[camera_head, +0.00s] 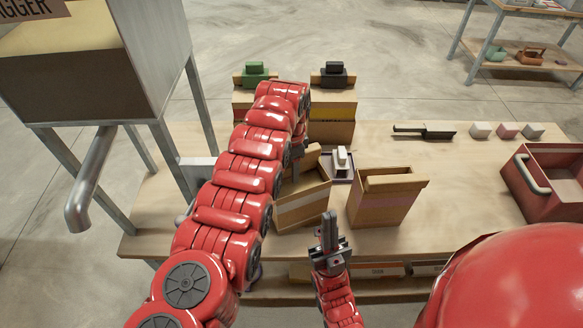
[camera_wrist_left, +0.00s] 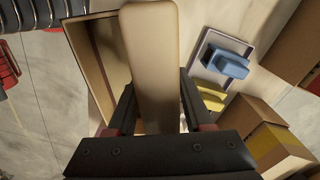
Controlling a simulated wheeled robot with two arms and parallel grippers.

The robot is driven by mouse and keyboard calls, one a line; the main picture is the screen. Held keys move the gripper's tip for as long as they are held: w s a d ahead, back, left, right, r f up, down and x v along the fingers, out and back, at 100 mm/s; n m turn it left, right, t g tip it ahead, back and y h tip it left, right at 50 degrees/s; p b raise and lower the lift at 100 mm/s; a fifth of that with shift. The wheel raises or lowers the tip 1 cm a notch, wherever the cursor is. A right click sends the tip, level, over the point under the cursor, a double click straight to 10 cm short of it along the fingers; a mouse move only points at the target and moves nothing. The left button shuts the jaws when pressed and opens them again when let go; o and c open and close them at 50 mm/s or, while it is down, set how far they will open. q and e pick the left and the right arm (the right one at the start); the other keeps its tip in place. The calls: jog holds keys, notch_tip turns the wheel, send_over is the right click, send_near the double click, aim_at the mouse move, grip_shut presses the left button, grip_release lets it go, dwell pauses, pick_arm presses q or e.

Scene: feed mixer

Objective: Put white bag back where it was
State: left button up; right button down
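A tan paper bag with a pale whitish band (camera_head: 303,208) stands tilted near the middle of the table. It is the closest match to the white bag. My left gripper (camera_head: 298,152) is at its upper back edge, partly hidden by my arm. In the left wrist view, a pale tan slab (camera_wrist_left: 152,60) lies between the left gripper's fingers (camera_wrist_left: 157,105), which look closed on it. It seems to be part of the bag. My right gripper (camera_head: 330,228) points up near the table's front edge, its fingers together and empty.
Another open tan bag (camera_head: 388,200) stands just right. A small tray (camera_head: 337,179) holds a white-topped object (camera_head: 342,160). Boxes with a green item (camera_head: 256,72) and a black item (camera_head: 333,73) stand behind. A red bin (camera_head: 548,195) is at right.

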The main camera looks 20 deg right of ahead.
pick_arm(q)
jog(key=shift+o, duration=0.7)
jog(key=shift+d, duration=0.1)
jog(key=shift+r, duration=0.55)
notch_tip(320, 180, up, 6)
jog(key=b, duration=0.2)
jog(key=shift+b, duration=0.35)
notch_tip(320, 180, up, 4)
jog(key=shift+r+p, duration=0.15)
jog(key=shift+p, duration=1.1)
jog(key=shift+r+p, duration=0.45)
